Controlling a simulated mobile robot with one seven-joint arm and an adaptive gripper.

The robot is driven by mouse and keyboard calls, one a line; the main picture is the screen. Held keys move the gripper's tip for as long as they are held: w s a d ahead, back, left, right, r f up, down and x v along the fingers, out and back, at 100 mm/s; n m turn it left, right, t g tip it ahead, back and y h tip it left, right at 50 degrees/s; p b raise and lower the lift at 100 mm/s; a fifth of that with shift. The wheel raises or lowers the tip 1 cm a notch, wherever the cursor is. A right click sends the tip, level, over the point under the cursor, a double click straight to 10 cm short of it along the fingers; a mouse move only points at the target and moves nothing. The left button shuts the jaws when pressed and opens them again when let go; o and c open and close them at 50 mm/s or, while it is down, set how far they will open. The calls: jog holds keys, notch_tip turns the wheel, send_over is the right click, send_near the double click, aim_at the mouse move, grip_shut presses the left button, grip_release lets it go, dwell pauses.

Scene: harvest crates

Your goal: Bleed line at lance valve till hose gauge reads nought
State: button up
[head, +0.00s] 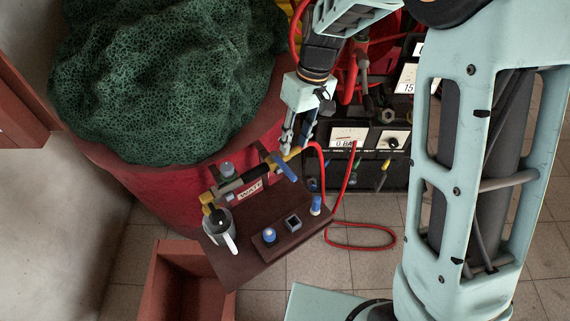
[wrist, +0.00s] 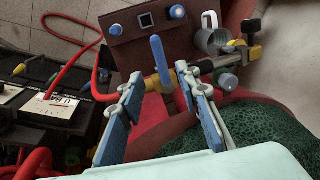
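The lance (head: 250,178), a dark-gripped pipe with brass fittings, lies across a brown stand, its yellow-black nozzle end over a grey cup (head: 219,240). Its blue valve lever (head: 286,168) sits crosswise to the pipe; in the wrist view the lever (wrist: 160,58) stands between my fingertips. My gripper (head: 293,143) is at the valve end, its fingers (wrist: 165,78) apart on either side of the lever, with no clear contact. The red hose (head: 320,165) joins at that end. The hose gauge (head: 348,138) label shows 0 BAR; it appears upside down in the wrist view (wrist: 56,104).
The brown stand (head: 285,246) carries blue knobs and a square socket. A red tub (head: 160,185) with green netting (head: 165,85) stands behind at left. A black panel (head: 400,165) with another display is at right. A reddish crate (head: 165,275) sits in front. A hose loop lies on the tiles.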

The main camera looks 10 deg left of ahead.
aim_at(288, 168)
jog(key=f, duration=0.6)
jog(key=s+a+f, duration=0.1)
jog(key=f, duration=0.1)
jog(key=shift+s+a+f, duration=0.1)
jog(key=shift+f, duration=0.3)
jog(key=shift+c, duration=0.4)
grip_shut()
